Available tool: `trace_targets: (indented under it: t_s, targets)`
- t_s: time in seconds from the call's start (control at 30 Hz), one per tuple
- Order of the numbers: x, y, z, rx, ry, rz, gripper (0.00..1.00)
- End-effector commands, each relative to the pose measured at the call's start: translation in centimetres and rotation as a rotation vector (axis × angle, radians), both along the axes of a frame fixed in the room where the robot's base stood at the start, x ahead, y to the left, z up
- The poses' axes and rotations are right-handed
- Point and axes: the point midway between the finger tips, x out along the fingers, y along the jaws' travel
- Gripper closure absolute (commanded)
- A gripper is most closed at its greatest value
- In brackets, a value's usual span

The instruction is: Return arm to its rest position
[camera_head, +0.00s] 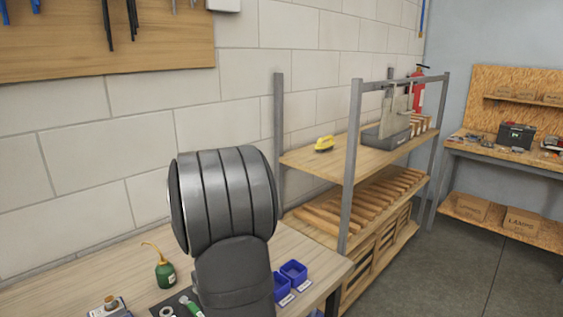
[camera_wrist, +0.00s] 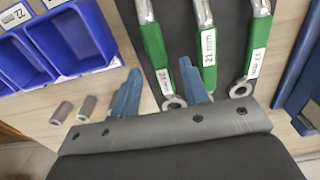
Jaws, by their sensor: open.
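My gripper (camera_wrist: 160,67) shows in the wrist view with its two blue fingers spread apart and nothing held between them. It is above the workbench, near several green-handled wrenches (camera_wrist: 206,45) on a dark mat (camera_wrist: 231,38). One wrench label reads 21 mm. My own dark arm link fills the lower middle of the head view and hides part of the bench; the gripper is not visible there.
Blue bins (camera_wrist: 77,35) and two small grey cylinders (camera_wrist: 60,112) are left of my gripper. In the head view, a green oil can (camera_head: 166,273) stands on the workbench (camera_head: 85,265). A metal-post shelf (camera_head: 352,165) stands to the right.

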Motion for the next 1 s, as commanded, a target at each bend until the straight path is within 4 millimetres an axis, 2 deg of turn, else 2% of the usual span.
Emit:
trace_targets:
  t_s: [0.07, 0.1, 0.5, 0.77, 1.0]
  targets:
    - [0.0, 0.0, 1.8, 0.001, -0.003, 0.000, 0.59]
    - [-0.1, -0.7, 2.2, 0.000, -0.001, -0.003, 0.59]
    - [-1.5, -7.5, 6.2, -0.001, 0.001, -0.005, 0.59]
    - [-2.3, -11.4, 8.6, -0.001, -0.001, -0.004, 0.59]
    - [-1.8, -7.2, 9.5, -0.001, 0.002, 0.166, 0.59]
